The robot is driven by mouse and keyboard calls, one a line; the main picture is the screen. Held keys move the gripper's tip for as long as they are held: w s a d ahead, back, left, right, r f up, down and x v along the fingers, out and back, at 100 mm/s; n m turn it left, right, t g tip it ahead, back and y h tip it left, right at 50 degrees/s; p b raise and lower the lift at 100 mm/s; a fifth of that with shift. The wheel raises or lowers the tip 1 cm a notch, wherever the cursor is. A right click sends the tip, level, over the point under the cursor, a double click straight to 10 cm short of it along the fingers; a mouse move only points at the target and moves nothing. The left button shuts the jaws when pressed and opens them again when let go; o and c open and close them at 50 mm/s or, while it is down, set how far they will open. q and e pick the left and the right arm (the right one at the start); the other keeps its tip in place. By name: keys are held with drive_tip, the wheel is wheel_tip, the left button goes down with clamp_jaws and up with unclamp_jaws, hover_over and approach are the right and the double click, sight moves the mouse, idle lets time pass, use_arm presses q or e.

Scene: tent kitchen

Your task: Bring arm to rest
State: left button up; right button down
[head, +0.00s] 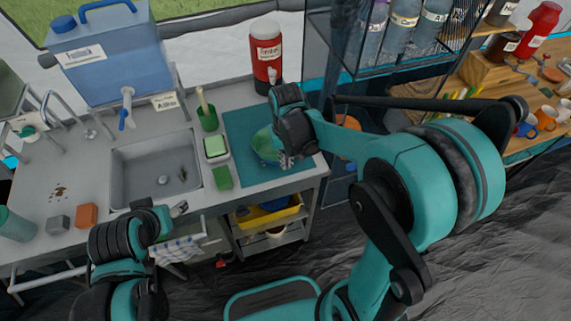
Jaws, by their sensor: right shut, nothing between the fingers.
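My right arm comes in from the right and reaches over the counter. My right gripper (286,161) is shut and empty, low over the teal mat (238,118). It partly covers a green bowl (264,146) on the mat; I cannot tell whether it touches the bowl. My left gripper (180,208) is at the counter's front edge, below the sink (150,170). It is small and seen from behind, so I cannot tell whether its fingers are open or shut.
A blue water container (115,60) stands behind the sink, and a red dispenser (266,55) behind the mat. Green sponges (222,178) lie between sink and mat. An orange block (87,215) is at the left. A glass case with bottles (402,25) stands right of the counter.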

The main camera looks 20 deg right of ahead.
wheel_tip(320, 180, up, 5)
drive_tip(key=p, duration=0.1)
use_arm(q)
drive_tip(key=f+b, duration=0.1)
drive_tip(key=b, duration=0.2)
drive_tip(key=shift+w+f, duration=0.15)
drive_tip(key=shift+f, duration=0.15)
use_arm(e)
drive_tip(key=s+d+r+t, duration=0.2)
drive_tip(key=s+d+t, duration=0.1)
drive_tip(key=s+t, duration=0.4)
drive_tip(key=s, duration=0.3)
drive_tip(key=shift+s+r+n, duration=0.25)
drive_tip(key=shift+n, duration=0.05)
use_arm(q)
drive_tip(key=shift+c, duration=0.3)
